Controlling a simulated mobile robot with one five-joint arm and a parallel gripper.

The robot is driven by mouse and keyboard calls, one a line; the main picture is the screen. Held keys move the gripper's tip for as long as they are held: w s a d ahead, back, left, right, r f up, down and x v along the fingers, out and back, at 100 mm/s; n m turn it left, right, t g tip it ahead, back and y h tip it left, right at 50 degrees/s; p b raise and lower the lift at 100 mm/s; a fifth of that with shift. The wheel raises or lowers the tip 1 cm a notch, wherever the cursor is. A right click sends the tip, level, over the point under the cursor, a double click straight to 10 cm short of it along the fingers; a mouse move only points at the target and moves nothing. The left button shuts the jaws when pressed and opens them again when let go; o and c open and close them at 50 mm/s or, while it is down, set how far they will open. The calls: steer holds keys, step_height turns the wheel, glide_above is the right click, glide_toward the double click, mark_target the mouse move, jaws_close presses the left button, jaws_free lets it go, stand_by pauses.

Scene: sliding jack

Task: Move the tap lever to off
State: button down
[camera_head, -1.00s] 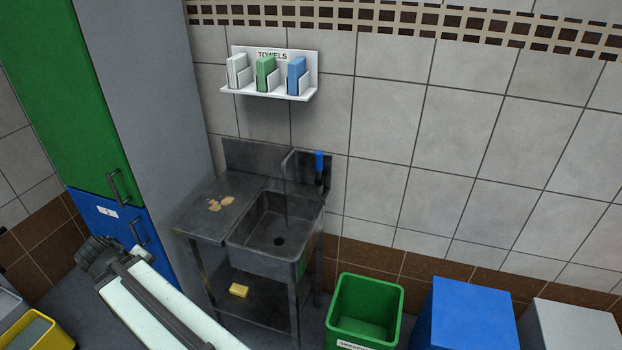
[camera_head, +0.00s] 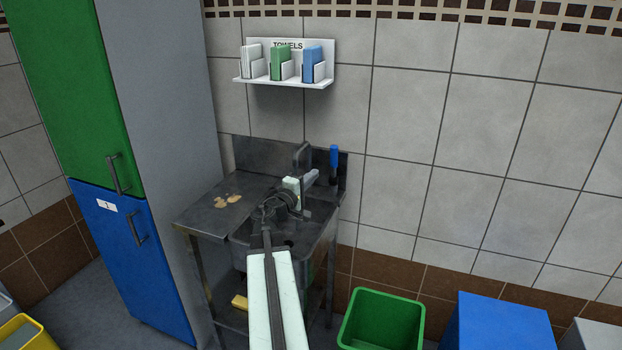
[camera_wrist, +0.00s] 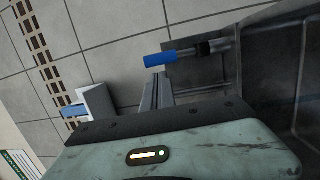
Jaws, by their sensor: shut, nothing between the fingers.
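The tap lever (camera_head: 333,157) has a blue grip on a dark stem and stands upright at the back right of the sink. It also shows in the wrist view (camera_wrist: 160,60), just past my fingertips. The grey tap spout (camera_head: 303,154) rises to its left. My gripper (camera_head: 314,176) reaches over the sink, its fingers shut and empty. In the head view the tips are left of and below the blue grip. I cannot tell whether they touch the lever. In the wrist view my shut gripper (camera_wrist: 160,80) points at the lever's grip.
The metal sink (camera_head: 325,222) is partly covered by my arm. Its drainboard (camera_head: 200,212) holds brown stains. A towel rack (camera_head: 285,82) hangs on the wall above. A green bin (camera_head: 382,320) and a blue box (camera_head: 500,325) stand at right, tall cabinets (camera_head: 165,110) at left.

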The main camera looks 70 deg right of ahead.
mark_target(331, 155)
steer(key=d, duration=0.3)
steer(key=s+d, duration=0.1)
steer(key=d, duration=0.6)
steer(key=shift+s+r+p, duration=0.2)
steer(key=shift+r+p, duration=0.1)
steer(key=shift+r, duration=0.1)
steer(key=shift+d+r, duration=0.25)
steer(key=shift+d, duration=0.4)
steer(key=shift+d+r+p, duration=0.1)
steer(key=shift+r+p, duration=0.2)
steer(key=w+a, duration=0.2)
steer(key=a, duration=1.2)
steer(key=shift+a, duration=0.25)
